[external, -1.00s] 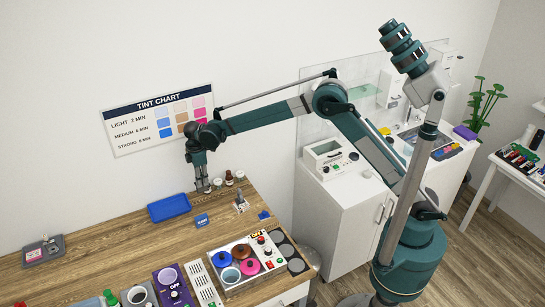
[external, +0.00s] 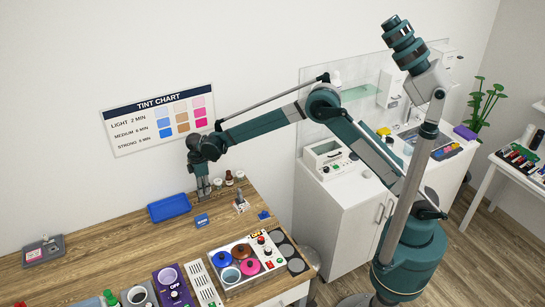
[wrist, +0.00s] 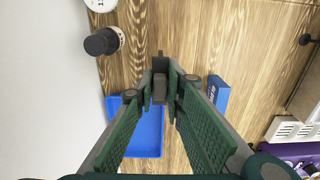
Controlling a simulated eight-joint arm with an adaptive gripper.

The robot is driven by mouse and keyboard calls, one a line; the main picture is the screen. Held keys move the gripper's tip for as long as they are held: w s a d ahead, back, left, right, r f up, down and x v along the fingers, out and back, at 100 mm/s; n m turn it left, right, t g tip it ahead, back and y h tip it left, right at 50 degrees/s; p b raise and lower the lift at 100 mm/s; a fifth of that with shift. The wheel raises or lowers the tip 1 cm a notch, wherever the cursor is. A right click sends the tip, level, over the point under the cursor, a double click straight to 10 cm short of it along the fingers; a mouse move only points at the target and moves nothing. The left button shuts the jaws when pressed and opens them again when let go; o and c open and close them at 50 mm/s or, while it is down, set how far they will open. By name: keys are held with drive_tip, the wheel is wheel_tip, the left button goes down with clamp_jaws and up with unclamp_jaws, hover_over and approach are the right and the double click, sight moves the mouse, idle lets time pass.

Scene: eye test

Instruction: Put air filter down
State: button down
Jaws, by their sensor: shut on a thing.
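My gripper (external: 203,190) points down close above the back of the wooden table, near the wall. In the wrist view my gripper (wrist: 160,82) has its two green padded fingers closed together around a small dark grey piece (wrist: 159,90). This piece is probably the air filter, but most of it is hidden between the fingers. I cannot make it out in the external view. I cannot tell whether it touches the table.
A blue tray (external: 168,208) lies left of my gripper, and a small blue box (external: 202,220) in front. A brown bottle (external: 229,179) and white-lidded jars stand behind right. A white unit (external: 228,286) with coloured round pots stands at the front. The left-middle tabletop (external: 110,250) is clear.

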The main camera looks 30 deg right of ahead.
drive_tip(key=shift+f, duration=0.1)
drive_tip(key=shift+f, duration=1.75)
drive_tip(key=shift+f, duration=0.15)
drive_tip(key=c, duration=2.4)
unclamp_jaws()
wheel_tip(320, 180, up, 12)
drive_tip(key=shift+r, duration=0.15)
